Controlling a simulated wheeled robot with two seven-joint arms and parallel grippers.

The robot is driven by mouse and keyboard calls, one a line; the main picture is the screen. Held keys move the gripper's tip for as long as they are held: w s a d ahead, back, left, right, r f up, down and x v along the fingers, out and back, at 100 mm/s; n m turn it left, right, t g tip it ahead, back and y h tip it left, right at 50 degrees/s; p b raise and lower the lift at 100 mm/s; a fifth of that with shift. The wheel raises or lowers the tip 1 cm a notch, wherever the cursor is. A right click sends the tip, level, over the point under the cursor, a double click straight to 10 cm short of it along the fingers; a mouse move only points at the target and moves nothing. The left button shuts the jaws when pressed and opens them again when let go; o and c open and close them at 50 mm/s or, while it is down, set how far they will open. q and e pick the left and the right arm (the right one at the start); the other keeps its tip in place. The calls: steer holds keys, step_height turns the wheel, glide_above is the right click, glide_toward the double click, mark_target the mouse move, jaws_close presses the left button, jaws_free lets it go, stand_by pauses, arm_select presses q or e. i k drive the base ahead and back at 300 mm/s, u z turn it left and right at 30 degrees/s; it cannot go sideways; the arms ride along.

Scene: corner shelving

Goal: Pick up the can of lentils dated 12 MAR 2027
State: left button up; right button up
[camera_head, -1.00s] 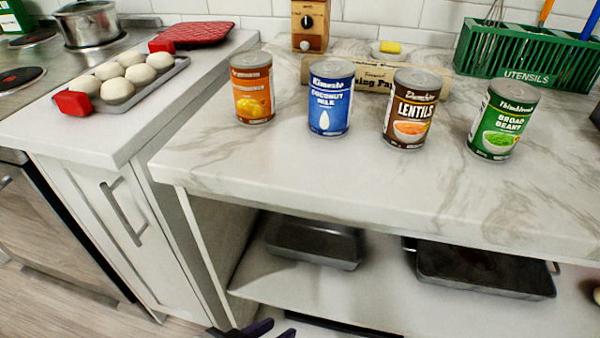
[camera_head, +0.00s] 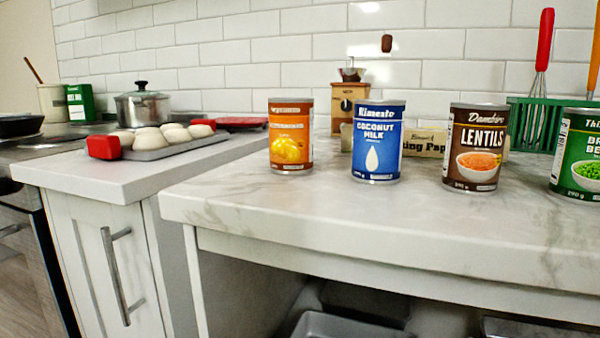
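A brown can of lentils (camera_head: 475,148) stands upright on the marble counter, with a bowl of orange lentils on its label. No date can be read on it. To its left stand a blue coconut milk can (camera_head: 378,141) and an orange can (camera_head: 291,136) with small, unclear lettering. To its right a green can (camera_head: 577,155) with peas on its label is cut by the picture's right edge. The cans stand apart from one another. Neither of my grippers is in view.
A tray of buns (camera_head: 190,144) sits on the left counter. The marble counter's front strip (camera_head: 400,210) is clear.

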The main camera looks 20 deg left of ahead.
mark_target(476, 135)
steer(key=u, duration=2.2)
steer(key=k, duration=1.05)
steer(key=z, duration=1.65)
steer(key=i, duration=0.5)
steer(key=z, duration=0.05)
